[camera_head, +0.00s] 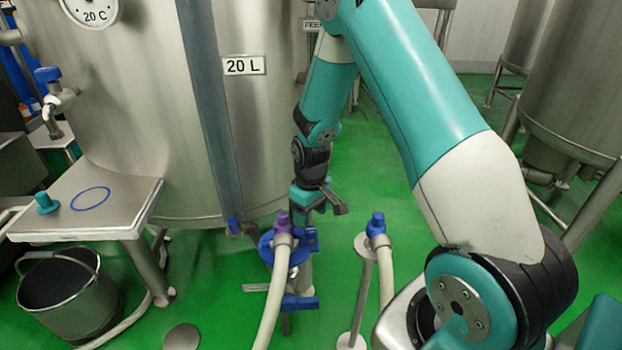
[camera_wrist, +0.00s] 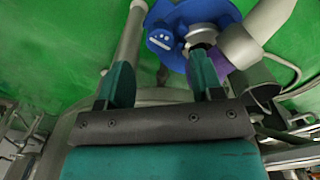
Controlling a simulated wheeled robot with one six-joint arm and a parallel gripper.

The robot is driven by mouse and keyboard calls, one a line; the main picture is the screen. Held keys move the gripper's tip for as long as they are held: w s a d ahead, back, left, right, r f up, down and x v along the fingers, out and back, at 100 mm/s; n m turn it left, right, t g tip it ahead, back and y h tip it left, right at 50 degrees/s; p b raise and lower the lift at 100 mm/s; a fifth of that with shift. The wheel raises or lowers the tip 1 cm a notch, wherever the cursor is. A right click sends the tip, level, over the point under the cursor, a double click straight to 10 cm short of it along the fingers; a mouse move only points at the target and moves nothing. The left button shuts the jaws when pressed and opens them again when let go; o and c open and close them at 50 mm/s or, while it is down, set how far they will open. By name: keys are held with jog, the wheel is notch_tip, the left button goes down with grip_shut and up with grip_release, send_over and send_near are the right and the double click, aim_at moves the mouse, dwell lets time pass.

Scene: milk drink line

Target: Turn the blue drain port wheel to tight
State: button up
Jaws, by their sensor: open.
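The blue wheel (camera_head: 265,247) sits low in front of the big tank, partly hidden behind a pale hose with a purple fitting. In the wrist view the blue wheel (camera_wrist: 163,42) shows at the top, with small light marks on its face. My gripper (camera_head: 311,207) is just above and to the right of the wheel in the head view. In the wrist view my gripper (camera_wrist: 162,75) has its two teal fingers apart, with nothing clearly held between them. The right finger overlaps the wheel's lower edge; I cannot tell whether they touch.
The purple-fitted hose (camera_head: 273,297) runs down in front of the wheel. A blue lever (camera_head: 300,303) sits below it. A second hose with a blue fitting (camera_head: 377,225) stands to the right. A steel table (camera_head: 120,205) and a bucket (camera_head: 70,300) are at left. Green floor shows between.

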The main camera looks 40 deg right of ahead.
aim_at(311, 229)
notch_tip(311, 229, up, 12)
jog(key=p, duration=0.1)
jog(key=shift+r, duration=0.25)
dwell(0.4)
jog(key=s+a+r+n+y+p, duration=0.1)
jog(key=s+a+r+p, duration=0.3)
jog(key=a+r, duration=0.35)
jog(key=s+a+r+n+y+p, duration=0.1)
jog(key=s+a+r+n+p, duration=0.15)
jog(key=s+a+r, duration=0.4)
jog(key=s+a+r+n+y+p, duration=0.1)
jog(key=s+a+r+p, duration=0.3)
jog(key=s+a+r, duration=0.4)
jog(key=s+r+y, duration=0.1)
jog(key=s+r, duration=0.2)
jog(key=s, duration=0.1)
jog(key=shift+a+p, duration=0.2)
jog(key=shift+p, duration=0.1)
jog(key=shift+w+n, duration=0.1)
jog(key=shift+n, duration=0.15)
